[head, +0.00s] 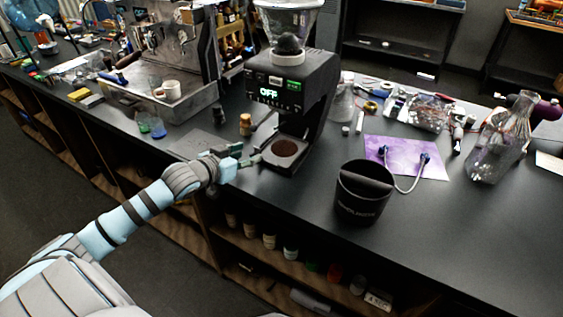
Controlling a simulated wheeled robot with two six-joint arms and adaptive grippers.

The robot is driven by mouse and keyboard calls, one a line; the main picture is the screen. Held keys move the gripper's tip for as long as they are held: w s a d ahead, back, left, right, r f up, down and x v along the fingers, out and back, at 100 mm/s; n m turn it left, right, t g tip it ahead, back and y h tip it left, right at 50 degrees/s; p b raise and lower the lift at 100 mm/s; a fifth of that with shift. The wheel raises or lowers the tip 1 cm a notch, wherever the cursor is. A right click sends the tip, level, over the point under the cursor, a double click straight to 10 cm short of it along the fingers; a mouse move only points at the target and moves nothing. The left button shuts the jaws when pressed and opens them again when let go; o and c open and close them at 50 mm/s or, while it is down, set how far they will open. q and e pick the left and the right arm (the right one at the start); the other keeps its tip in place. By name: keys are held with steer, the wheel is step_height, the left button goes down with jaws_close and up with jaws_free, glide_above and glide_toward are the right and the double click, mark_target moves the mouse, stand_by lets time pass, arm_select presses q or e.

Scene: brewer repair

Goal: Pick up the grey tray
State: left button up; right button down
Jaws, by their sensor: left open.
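A flat, thin dark grey piece (196,144), which looks like the grey tray, lies on the black counter between the espresso machine and the grinder. My left gripper (243,155) is open and empty at the counter's front edge, just right of this piece. Its fingers point right toward the grinder's base, and I cannot tell whether they touch it. My left forearm and wrist come in from the lower left, and the wrist hides part of the counter edge. My right gripper is not in view.
A black knock bin (362,192), a purple sheet (408,158) and a glass flask (500,140) stand farther right. The right front counter is clear.

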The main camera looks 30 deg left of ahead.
mark_target(257, 149)
arm_select(q)
steer(key=x, duration=0.2)
steer(key=b+x, duration=0.1)
steer(key=x, duration=0.2)
steer(key=shift+d+r, duration=0.1)
steer(key=shift+r, duration=0.15)
jaws_close()
steer(key=shift+r, duration=0.1)
